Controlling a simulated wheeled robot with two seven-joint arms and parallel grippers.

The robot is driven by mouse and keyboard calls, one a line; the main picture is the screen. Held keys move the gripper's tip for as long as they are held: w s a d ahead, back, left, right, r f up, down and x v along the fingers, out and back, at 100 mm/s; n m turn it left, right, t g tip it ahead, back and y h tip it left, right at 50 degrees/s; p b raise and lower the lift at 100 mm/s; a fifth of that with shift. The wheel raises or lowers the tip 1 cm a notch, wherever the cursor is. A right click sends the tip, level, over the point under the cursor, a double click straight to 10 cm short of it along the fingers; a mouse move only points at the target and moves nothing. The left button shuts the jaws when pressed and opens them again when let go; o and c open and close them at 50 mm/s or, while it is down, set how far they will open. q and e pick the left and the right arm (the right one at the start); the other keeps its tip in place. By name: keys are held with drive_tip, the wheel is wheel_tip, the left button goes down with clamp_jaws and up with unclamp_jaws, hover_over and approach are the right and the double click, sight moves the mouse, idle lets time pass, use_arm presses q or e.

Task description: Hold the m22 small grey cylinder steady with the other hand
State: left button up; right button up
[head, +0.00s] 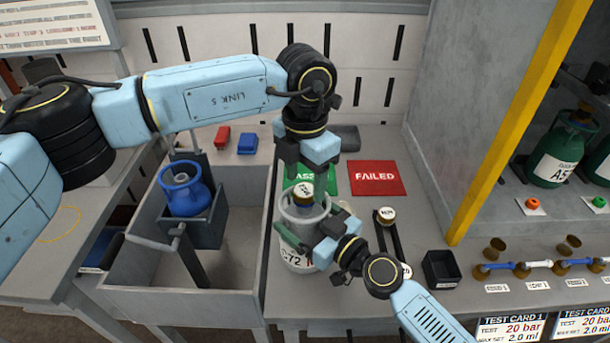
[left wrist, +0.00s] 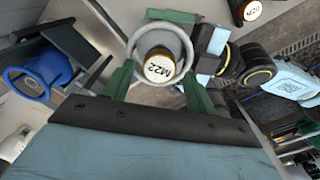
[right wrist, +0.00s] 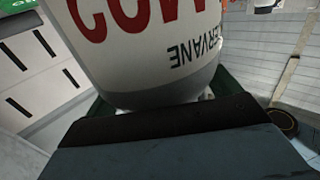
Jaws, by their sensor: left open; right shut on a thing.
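The small grey cylinder (head: 292,258) stands upright on the bench in the head view. Its open collar ring surrounds a brass-sided fitting with a white M22 top (head: 304,191), which also shows in the left wrist view (left wrist: 160,67). My right gripper (head: 312,223) is shut on the cylinder's upper body from the right. Its body with red and black lettering fills the right wrist view (right wrist: 150,50). My left gripper (head: 306,178) points down just above the fitting. In the left wrist view its green fingers are open, one on each side of the collar; contact cannot be told.
A blue cylinder (head: 184,194) sits in a holder at the grey bin (head: 242,262) on the left. A green mat (head: 329,178) and a red FAILED mat (head: 377,178) lie behind. A yellow post (head: 515,120) edges the shelf.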

use_arm(q)
drive_tip(key=shift+n, duration=0.4)
drive_tip(key=shift+f, duration=0.1)
drive_tip(key=shift+f, duration=1.15)
drive_tip(key=c, duration=1.2)
drive_tip(key=m, duration=0.6)
